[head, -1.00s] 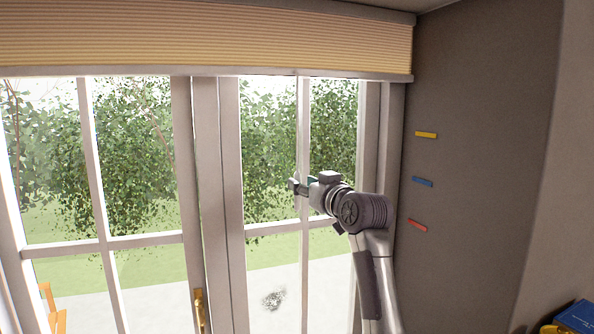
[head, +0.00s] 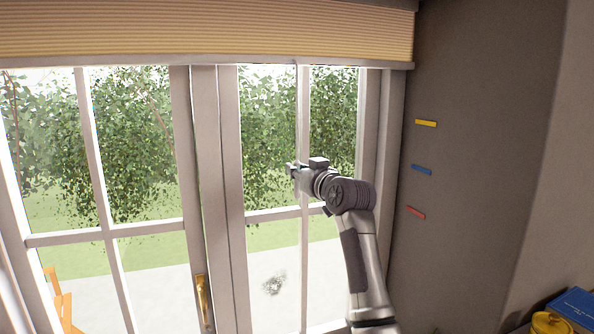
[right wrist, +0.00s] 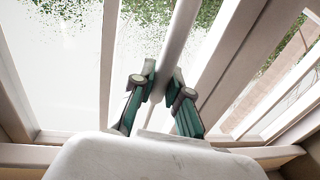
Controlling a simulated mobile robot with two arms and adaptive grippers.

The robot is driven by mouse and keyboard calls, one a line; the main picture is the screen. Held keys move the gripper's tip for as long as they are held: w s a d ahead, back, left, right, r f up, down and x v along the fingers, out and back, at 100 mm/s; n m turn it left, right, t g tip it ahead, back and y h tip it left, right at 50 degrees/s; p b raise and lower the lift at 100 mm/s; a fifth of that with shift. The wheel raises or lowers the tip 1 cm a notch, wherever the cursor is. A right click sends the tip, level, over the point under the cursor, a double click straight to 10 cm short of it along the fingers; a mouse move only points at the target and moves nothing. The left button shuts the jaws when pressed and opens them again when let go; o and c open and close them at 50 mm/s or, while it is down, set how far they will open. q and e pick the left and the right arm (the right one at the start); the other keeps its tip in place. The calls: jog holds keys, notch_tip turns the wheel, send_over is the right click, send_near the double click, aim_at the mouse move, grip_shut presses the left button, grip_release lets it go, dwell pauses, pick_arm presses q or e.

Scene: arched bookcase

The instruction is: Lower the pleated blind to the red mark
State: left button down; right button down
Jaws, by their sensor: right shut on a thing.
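The pleated blind (head: 210,30) is tan and spans the window top in the head view. Its pale bottom rail (head: 340,64) sits above the yellow mark. The red mark (head: 416,212) is a short strip on the side wall, well below the rail. My right gripper (head: 292,171) is in front of the right window pane, below the blind. In the right wrist view its teal-padded fingers (right wrist: 163,88) are shut on a slim pale thing, apparently the blind's pull cord; it blends with the white window bar behind. My left gripper is not in view.
A yellow mark (head: 426,123) and a blue mark (head: 422,169) are above the red one. A brass handle (head: 203,300) is on the window frame. A blue book (head: 578,308) and a yellow object (head: 550,325) are at lower right. Outside are shrubs and an orange chair.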

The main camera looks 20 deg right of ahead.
notch_tip(320, 180, down, 40)
jog(key=b, duration=2.2)
jog(key=shift+f, duration=0.2)
jog(key=c, duration=1.1)
grip_release()
jog(key=shift+r, duration=0.1)
jog(key=shift+c, duration=0.2)
jog(key=s+d, duration=0.2)
jog(key=s, duration=0.9)
jog(key=shift+s+d, duration=0.15)
jog(key=shift+s, duration=0.25)
